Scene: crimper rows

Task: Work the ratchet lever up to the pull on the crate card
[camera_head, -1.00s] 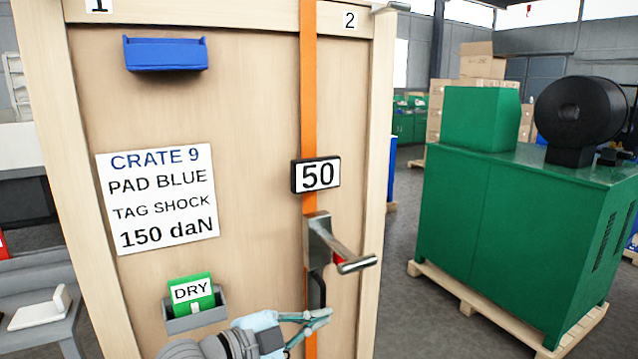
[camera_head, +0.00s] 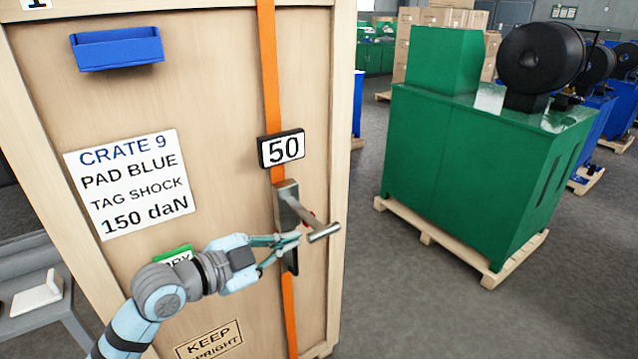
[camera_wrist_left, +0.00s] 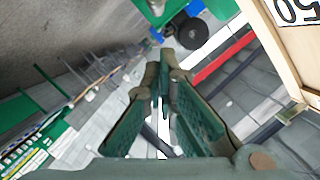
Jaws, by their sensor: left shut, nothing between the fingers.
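The crate card (camera_head: 130,184) reads CRATE 9, PAD BLUE, TAG SHOCK, 150 daN. The ratchet (camera_head: 285,200) sits on the orange strap (camera_head: 270,75), and its metal lever (camera_head: 322,232) sticks out to the right. The black-framed display (camera_head: 282,149) above it reads 50; part of it also shows in the left wrist view (camera_wrist_left: 296,12). My left gripper (camera_head: 297,238) is shut and empty, its tips at the ratchet's lower part, just left of the lever's end. I cannot tell whether they touch. Its fingers meet in the left wrist view (camera_wrist_left: 162,75). My right gripper is not in view.
The wooden crate (camera_head: 215,90) carries a blue bin (camera_head: 117,50) and a green DRY card (camera_head: 176,254), partly hidden by my left arm. A green machine (camera_head: 470,165) stands on a pallet (camera_head: 455,238) to the right. The floor between is clear.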

